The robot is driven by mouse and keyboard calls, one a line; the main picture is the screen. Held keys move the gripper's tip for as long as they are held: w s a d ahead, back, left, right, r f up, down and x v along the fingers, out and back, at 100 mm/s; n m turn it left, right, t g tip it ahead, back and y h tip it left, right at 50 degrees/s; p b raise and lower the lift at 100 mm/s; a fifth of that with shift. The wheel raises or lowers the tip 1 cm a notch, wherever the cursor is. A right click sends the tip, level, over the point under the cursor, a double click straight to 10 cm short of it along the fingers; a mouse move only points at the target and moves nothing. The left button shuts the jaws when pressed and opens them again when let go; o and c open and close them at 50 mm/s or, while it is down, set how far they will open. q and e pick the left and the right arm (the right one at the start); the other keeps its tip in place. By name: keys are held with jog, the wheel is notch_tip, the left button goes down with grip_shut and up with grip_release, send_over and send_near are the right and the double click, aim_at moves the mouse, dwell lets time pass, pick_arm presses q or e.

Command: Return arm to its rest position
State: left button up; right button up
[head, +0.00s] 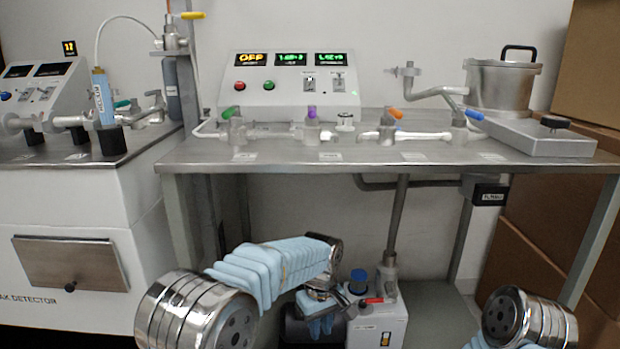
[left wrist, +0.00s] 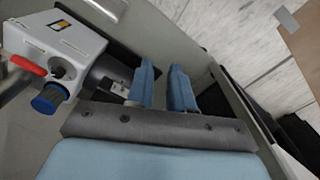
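My left arm reaches forward and down in the head view, with light-blue covers and shiny joints. In the left wrist view the two blue fingers of the left gripper (left wrist: 164,82) stand apart with a narrow empty gap. The pump unit (left wrist: 60,38) is to the left of the fingers there, apart from them. My right arm shows only as a shiny joint at the lower right of the head view; its gripper is out of view.
A steel bench (head: 330,155) stands ahead, carrying valves, a control box (head: 290,82) and a steel pot (head: 500,85). A leak detector cabinet (head: 90,220) stands at the left. Cardboard boxes (head: 540,235) are stacked at the right. The pump's red switch handle (left wrist: 28,65) and blue cap (left wrist: 46,100) are near the left gripper.

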pick_arm(q)
jog(key=s+a+f+m+h+p, duration=0.1)
jog(key=s+a+f, duration=0.3)
jog(key=f, duration=0.5)
jog(key=s+a+f+m+h+p, duration=0.1)
jog(key=s+a+f+p, duration=0.1)
jog(key=a+f, duration=0.45)
jog(key=s+a+f+m+h+p, duration=0.1)
jog(key=s+f, duration=0.2)
jog(key=s, duration=0.6)
jog(key=s+a+f+h+p, duration=0.1)
jog(key=s+a+f, duration=0.1)
jog(key=s, duration=0.6)
jog(key=shift+s+a+f+m+t, duration=0.25)
jog(key=shift+s+f+m+t, duration=0.15)
jog(key=shift+f, duration=0.4)
jog(key=shift+o, duration=0.4)
